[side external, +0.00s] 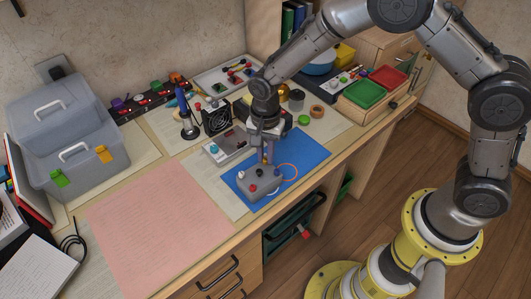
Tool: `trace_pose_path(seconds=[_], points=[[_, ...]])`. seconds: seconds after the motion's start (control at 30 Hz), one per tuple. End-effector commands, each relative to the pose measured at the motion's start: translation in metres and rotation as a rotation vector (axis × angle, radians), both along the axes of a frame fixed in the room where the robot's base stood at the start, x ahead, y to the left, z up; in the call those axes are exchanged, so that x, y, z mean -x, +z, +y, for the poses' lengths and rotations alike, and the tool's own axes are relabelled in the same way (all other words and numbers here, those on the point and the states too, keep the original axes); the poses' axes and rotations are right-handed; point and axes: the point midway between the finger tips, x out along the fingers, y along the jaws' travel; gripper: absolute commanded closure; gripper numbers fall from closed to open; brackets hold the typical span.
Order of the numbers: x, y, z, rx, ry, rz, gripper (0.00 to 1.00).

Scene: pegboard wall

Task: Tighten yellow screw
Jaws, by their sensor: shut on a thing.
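My gripper (266,154) points straight down over a small grey block (262,190) on the blue mat (303,150). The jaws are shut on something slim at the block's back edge. A bit of yellow shows between the fingers, which fits the yellow screw, but it is too small to make out clearly. The block also carries a red screw or knob (251,188) at the front and a pale one (241,174) at the left. The fingers hide part of the block's back side.
A grey device (226,147) and a black fan (216,118) stand behind, left of my gripper. Green (360,94) and red (389,78) trays stand at the right. A pink sheet (150,220) covers the clear left front.

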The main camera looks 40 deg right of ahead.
Motion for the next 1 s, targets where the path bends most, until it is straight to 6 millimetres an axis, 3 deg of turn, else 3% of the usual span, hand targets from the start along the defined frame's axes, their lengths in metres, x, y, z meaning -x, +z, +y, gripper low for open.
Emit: trace_pose_path(seconds=[0.97,1.0], points=[[-0.0007,0.0008,0.0003,-0.001,0.001,-0.002,1.00],[-0.0007,0.0008,0.0003,-0.001,0.001,-0.002,0.81]])
